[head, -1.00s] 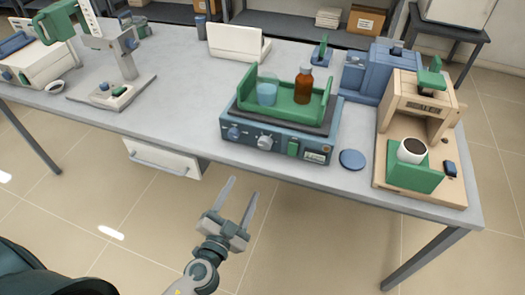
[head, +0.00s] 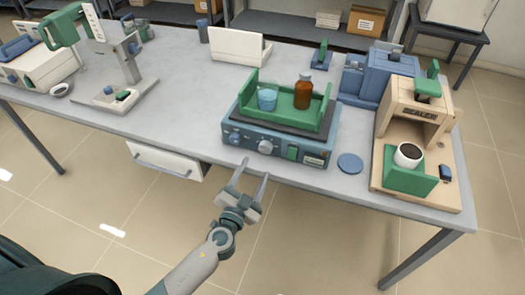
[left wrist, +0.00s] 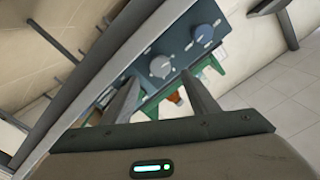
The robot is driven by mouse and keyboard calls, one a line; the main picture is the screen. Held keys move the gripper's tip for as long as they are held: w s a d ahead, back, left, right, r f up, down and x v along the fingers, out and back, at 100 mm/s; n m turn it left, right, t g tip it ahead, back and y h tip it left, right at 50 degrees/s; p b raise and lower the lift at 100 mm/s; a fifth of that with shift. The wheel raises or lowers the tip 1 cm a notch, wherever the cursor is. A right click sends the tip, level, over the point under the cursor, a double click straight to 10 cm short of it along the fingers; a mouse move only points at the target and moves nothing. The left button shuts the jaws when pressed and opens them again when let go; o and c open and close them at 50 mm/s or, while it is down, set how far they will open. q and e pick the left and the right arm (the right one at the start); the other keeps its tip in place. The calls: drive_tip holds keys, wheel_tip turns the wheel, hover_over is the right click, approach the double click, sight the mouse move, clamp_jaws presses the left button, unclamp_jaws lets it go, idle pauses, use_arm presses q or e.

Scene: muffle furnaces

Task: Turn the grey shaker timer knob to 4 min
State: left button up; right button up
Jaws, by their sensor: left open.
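The blue shaker (head: 270,140) stands at the front edge of the table. Its front panel has a grey knob (head: 265,147) in the middle and a blue knob (head: 234,138) to its left. A green tray (head: 318,113) on top holds a beaker and a brown bottle. My left gripper (head: 254,169) is open and empty, just in front of and below the panel, apart from the knobs. In the left wrist view the grey knob (left wrist: 161,66) and the blue knob (left wrist: 203,33) show beyond the open fingers (left wrist: 160,98). My right gripper is not in view.
A blue disc (head: 350,163) lies right of the shaker. A wooden machine labelled SCALER (head: 415,113) with a dark-filled cup stands further right. A drawer (head: 165,161) hangs under the table at left. The floor in front is clear.

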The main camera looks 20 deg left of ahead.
sight(264, 151)
use_arm(q)
drive_tip(key=w+p, duration=0.1)
drive_tip(key=w, duration=0.7)
drive_tip(key=shift+w+d+p, duration=0.1)
drive_tip(key=shift+d+p, duration=0.05)
drive_tip(key=shift+p, duration=0.2)
drive_tip(key=c, duration=1)
